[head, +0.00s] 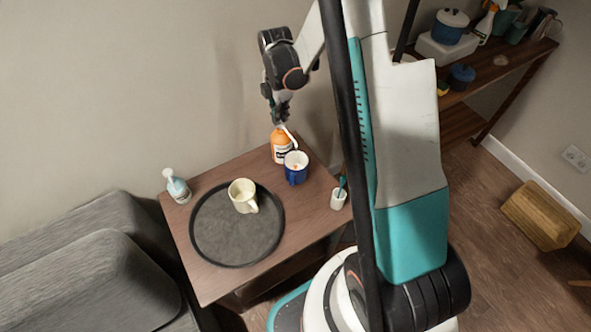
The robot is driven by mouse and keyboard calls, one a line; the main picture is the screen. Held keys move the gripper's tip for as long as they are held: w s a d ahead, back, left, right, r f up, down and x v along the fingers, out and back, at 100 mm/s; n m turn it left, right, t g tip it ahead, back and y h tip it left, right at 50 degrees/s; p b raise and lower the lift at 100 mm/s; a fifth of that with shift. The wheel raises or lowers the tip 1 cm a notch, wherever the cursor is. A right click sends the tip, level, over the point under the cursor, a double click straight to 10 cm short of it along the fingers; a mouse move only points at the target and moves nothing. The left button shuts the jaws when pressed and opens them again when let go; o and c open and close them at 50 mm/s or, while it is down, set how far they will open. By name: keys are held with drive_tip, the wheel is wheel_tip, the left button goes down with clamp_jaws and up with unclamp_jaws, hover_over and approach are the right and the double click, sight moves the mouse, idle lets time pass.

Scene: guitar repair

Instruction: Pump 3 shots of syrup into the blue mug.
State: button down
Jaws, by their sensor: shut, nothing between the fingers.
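The blue mug (296,174) stands upright near the back right of the small wooden table, with a pale inside. An orange syrup bottle (281,147) with a pale label stands just behind and to the left of it. Its white pump spout (290,133) points down to the right, towards the mug. My gripper (280,116) is shut and empty, pointing down directly over the top of the bottle's pump. Whether the fingertips touch the pump head is too small to tell. The pump head is partly hidden by the gripper.
A round dark tray (215,240) holds a cream mug (243,196). A bottle with a pale pump (176,187) stands at the table's left corner. A white cup (338,198) with a teal item stands at the right edge. A grey sofa (85,270) adjoins the left; a shelf (490,70) stands behind right.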

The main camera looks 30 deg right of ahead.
drive_tip(key=shift+f, duration=0.2)
drive_tip(key=shift+r, duration=0.1)
drive_tip(key=shift+r+p, duration=0.85)
drive_tip(key=shift+r, duration=0.7)
wheel_tip(320, 180, up, 6)
drive_tip(key=p, duration=0.3)
drive_tip(key=shift+p, duration=0.35)
